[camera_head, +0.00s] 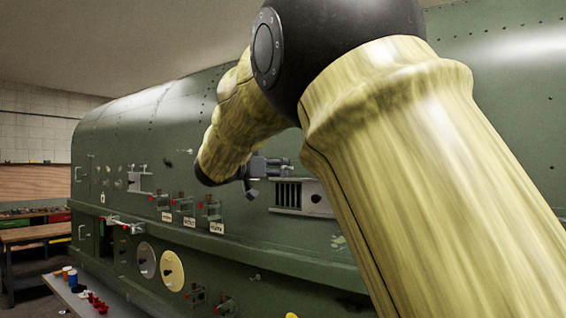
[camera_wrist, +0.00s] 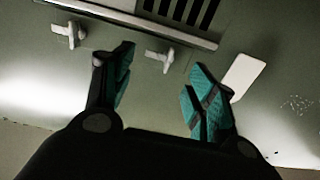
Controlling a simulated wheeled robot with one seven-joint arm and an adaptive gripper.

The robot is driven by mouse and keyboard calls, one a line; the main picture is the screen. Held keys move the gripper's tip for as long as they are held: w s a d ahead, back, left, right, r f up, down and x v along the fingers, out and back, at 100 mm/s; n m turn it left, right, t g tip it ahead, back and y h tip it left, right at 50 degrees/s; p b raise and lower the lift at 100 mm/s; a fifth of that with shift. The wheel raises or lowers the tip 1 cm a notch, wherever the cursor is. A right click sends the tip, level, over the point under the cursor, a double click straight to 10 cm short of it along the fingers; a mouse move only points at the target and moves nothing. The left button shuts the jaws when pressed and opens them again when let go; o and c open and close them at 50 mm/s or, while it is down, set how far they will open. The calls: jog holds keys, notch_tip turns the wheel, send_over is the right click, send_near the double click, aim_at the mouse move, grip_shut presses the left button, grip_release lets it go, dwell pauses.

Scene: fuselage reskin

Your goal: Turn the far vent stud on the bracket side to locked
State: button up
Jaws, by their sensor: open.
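The louvred vent (camera_head: 289,193) is on the green fuselage side, partly hidden by my arm in the head view. Its dark slats and pale rim (camera_wrist: 150,20) show at the top of the wrist view. Two pale winged studs lie along that rim: one stud (camera_wrist: 68,34) at left, outside my fingers, and one stud (camera_wrist: 160,58) in line with the gap between my fingertips. I cannot tell from the picture which is the far one or whether either is locked. My gripper (camera_wrist: 163,62) is open, teal pads apart, with no clear contact. It shows small near the vent in the head view (camera_head: 258,178).
A white blank plate (camera_wrist: 243,77) lies just beyond the right finger. Red-marked fittings with labels (camera_head: 190,222) line the skin left of the vent. A ledge (camera_head: 240,246) runs below. A bench with red and blue items (camera_head: 85,295) stands at lower left.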

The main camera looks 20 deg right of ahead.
aim_at(288, 167)
jog(key=shift+p+x, duration=0.8)
jog(key=shift+x, duration=1.5)
jog(key=shift+s+d, duration=0.1)
jog(key=shift+c, duration=0.5)
